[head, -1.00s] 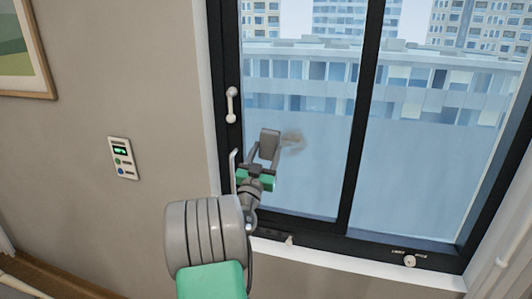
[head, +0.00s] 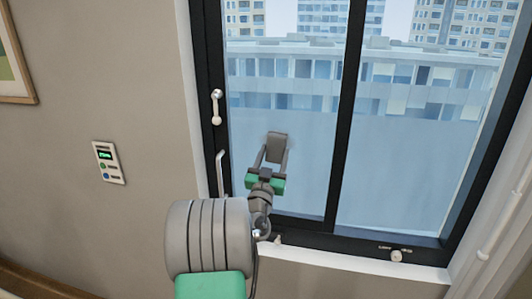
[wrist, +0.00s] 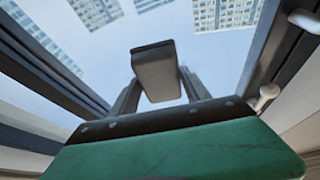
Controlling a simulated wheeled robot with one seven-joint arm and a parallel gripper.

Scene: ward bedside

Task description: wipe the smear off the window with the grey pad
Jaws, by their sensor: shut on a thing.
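The grey pad (head: 277,146) is held between the two fingers of my gripper (head: 272,158), which is shut on it. The pad is in front of the left window pane (head: 300,185), low and left of the middle bar. It covers the place where the brownish smear was seen, and no smear shows clearly now. In the wrist view the pad (wrist: 155,72) sits tilted between the fingers (wrist: 156,88) with the window behind it. I cannot tell whether the pad touches the glass.
The dark window frame (head: 343,120) has a white handle (head: 216,107) at its left and a pale bar handle (head: 222,172) near my gripper. A latch (head: 396,255) is on the lower rail. A wall panel (head: 108,162) is at left. The right pane is clear.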

